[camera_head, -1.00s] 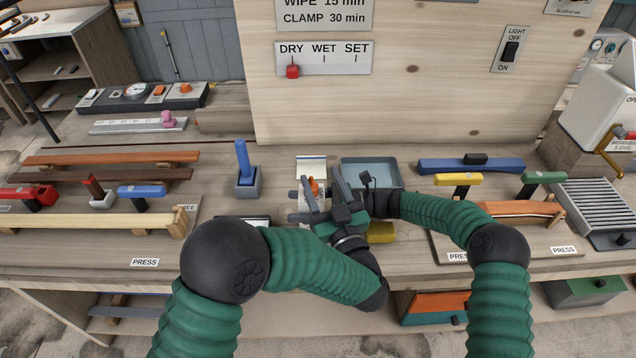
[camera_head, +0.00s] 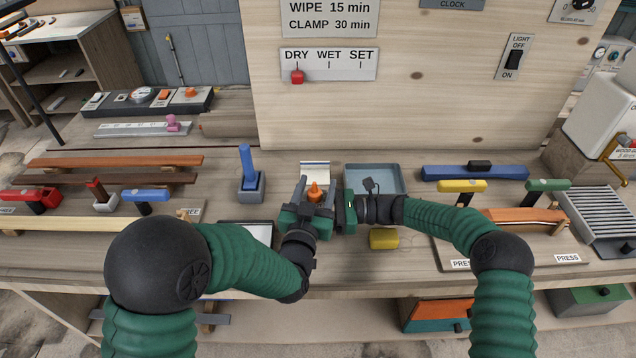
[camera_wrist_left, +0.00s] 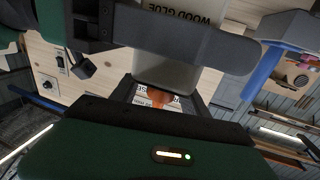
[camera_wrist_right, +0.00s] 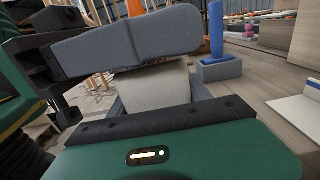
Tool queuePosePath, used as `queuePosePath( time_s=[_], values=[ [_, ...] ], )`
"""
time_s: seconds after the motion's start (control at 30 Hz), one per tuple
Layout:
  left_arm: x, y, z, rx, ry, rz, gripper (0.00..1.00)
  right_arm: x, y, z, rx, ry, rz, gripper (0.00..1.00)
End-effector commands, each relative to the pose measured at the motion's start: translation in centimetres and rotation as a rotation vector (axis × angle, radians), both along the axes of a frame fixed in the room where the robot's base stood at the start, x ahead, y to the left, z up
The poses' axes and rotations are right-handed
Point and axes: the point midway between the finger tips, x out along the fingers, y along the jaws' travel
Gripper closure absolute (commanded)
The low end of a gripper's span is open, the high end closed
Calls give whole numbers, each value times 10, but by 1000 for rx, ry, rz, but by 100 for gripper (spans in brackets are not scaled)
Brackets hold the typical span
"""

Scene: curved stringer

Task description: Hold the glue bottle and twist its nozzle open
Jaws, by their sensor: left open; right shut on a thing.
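The glue bottle has a pale body (camera_wrist_right: 152,88) and an orange nozzle (camera_head: 314,192). In the head view my grippers hide most of its body. My right gripper (camera_head: 332,212) reaches in from the right and is shut on the bottle body, which shows between its fingers in the right wrist view. My left gripper (camera_head: 316,189) is open, with its fingers on both sides of the nozzle. The left wrist view shows the nozzle (camera_wrist_left: 158,95) and the bottle's upside-down WOOD GLUE label (camera_wrist_left: 180,16) between the left fingers. I cannot tell whether they touch the nozzle.
A blue tool in a grey holder (camera_head: 250,187) stands left of the bottle. A blue-grey tray (camera_head: 375,178) lies behind the right gripper, and a yellow block (camera_head: 384,238) in front of it. Clamps and wood strips lie to both sides. An upright board (camera_head: 420,100) closes off the back.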

Motion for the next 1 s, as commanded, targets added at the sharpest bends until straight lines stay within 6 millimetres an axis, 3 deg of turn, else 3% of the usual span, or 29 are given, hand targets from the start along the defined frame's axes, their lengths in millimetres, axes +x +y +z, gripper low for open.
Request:
queuePosePath(
  time_s=[0.13,0.37,0.77,1.0],
  values=[
    [12,-3,0,1,0,0,47,0,-1,-1,-2,1,-2,100],
    [13,-3,0,1,0,0,47,0,-1,-1,-2,1,-2,100],
    [13,-4,0,1,0,-1,98,1,-1,-1,-2,1,-3,100],
    [13,-5,0,0,-2,25,100,0,-1,-1,-3,1,-3,100]
  ],
)
